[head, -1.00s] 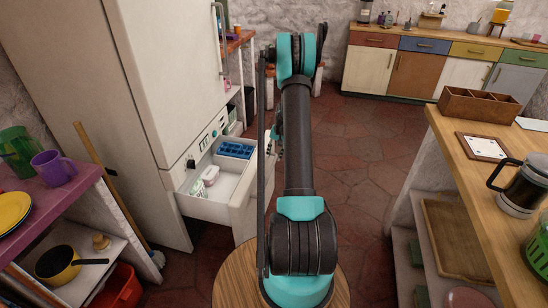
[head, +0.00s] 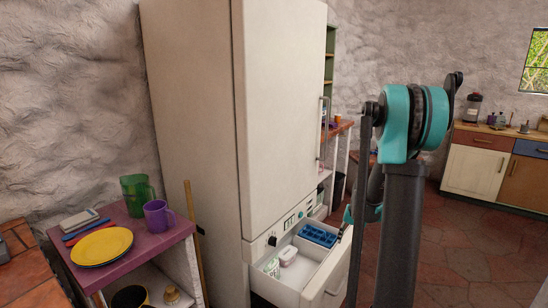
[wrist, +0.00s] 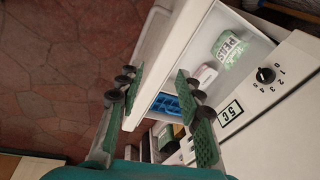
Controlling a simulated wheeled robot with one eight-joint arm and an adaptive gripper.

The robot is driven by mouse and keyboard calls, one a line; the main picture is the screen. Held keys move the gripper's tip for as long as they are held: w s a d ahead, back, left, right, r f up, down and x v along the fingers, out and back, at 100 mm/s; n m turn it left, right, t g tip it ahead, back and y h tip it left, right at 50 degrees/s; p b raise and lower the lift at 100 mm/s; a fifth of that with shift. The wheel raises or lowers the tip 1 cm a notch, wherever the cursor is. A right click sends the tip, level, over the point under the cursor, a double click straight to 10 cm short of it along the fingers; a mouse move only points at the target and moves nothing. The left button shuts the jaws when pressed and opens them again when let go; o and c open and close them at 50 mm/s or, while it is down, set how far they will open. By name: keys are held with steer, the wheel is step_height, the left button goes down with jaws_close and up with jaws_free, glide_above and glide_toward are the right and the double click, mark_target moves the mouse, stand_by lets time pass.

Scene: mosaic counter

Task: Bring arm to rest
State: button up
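My arm (head: 402,200) stands at the right of the head view, with its dark link upright and a teal joint at the top. Part of it reaches down behind, close to the open freezer drawer (head: 333,277). The head view mostly hides the gripper behind the arm.
The white fridge (head: 285,110) has its lower drawer pulled out, holding a blue ice tray (head: 318,236), a white box (head: 288,255) and a peas bag (wrist: 229,47). A purple shelf (head: 150,233) with a yellow plate stands left. Red floor (head: 470,250) is clear at right.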

steer(key=s+a+r+n, duration=0.1)
steer(key=s+a, duration=0.2)
steer(key=s, duration=0.6)
steer(key=s+a+r+n+t, duration=0.1)
steer(key=s+a+n, duration=0.1)
steer(key=s, duration=0.7)
steer(key=s+a+r+n+t, duration=0.1)
steer(key=s+a+r, duration=0.1)
steer(key=s+a, duration=0.3)
steer(key=s, duration=0.4)
steer(key=shift+n+h, duration=0.3)
steer(key=shift+h, duration=0.1)
